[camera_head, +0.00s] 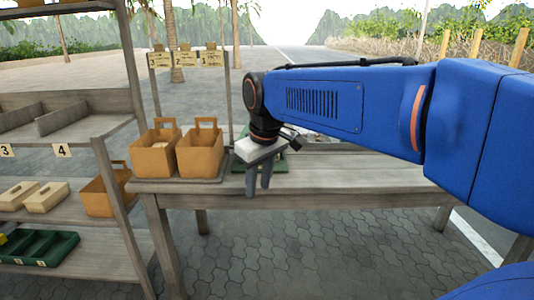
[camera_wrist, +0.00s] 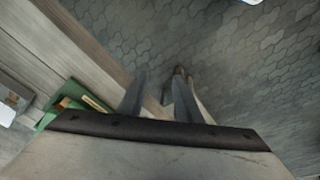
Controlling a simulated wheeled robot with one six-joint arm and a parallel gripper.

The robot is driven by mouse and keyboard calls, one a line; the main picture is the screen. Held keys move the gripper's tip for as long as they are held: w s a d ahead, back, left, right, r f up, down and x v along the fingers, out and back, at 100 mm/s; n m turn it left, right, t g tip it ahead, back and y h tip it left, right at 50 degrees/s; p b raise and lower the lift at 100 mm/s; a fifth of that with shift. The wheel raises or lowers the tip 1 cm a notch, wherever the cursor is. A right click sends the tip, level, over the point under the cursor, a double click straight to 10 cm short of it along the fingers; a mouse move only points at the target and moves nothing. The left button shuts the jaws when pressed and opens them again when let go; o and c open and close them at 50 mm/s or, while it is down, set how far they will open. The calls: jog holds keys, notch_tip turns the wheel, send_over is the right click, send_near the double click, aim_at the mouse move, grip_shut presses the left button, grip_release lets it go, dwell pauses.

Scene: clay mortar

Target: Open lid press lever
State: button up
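My gripper (camera_head: 258,188) points down near the front edge of the wooden table (camera_head: 350,172). Its two grey fingers are apart with nothing visible between them. In the wrist view the fingers of my gripper (camera_wrist: 158,98) hang over the table's edge and the paving. A green tray or box (camera_head: 275,163) sits on the table behind my gripper and is largely hidden by it. The green thing also shows in the wrist view (camera_wrist: 52,115), with brown pieces in it. I cannot make out a lid or a press lever.
Two orange-brown handled boxes (camera_head: 198,152) stand on a tray at the table's left end. The table's right part looks clear.

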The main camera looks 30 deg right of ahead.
jog(key=s+d+f+m+g+h, duration=0.1)
jog(key=s+f+m+g+h, duration=0.15)
jog(key=s+f, duration=0.8)
jog(key=w+d+r+n+h, duration=0.1)
jog(key=w+d+r+h, duration=0.1)
jog(key=w+h, duration=0.3)
jog(key=w+d+r+n+h, duration=0.15)
jog(key=w+h, duration=0.25)
jog(key=w, duration=0.4)
jog(key=w+a+r+t+h, duration=0.2)
jog(key=w+a+h, duration=0.1)
jog(key=w, duration=0.4)
jog(key=w+a+r+t+h, duration=0.1)
jog(key=w+a+r+h, duration=0.15)
jog(key=w, duration=0.35)
jog(key=w+d, duration=0.1)
jog(key=d, duration=0.4)
jog(key=w+d, duration=0.1)
jog(key=d, duration=0.5)
jog(key=w+d, duration=0.1)
jog(key=d, duration=0.4)
jog(key=shift+w+d, duration=0.2)
jog(key=shift+c, duration=0.3)
grip_shut()
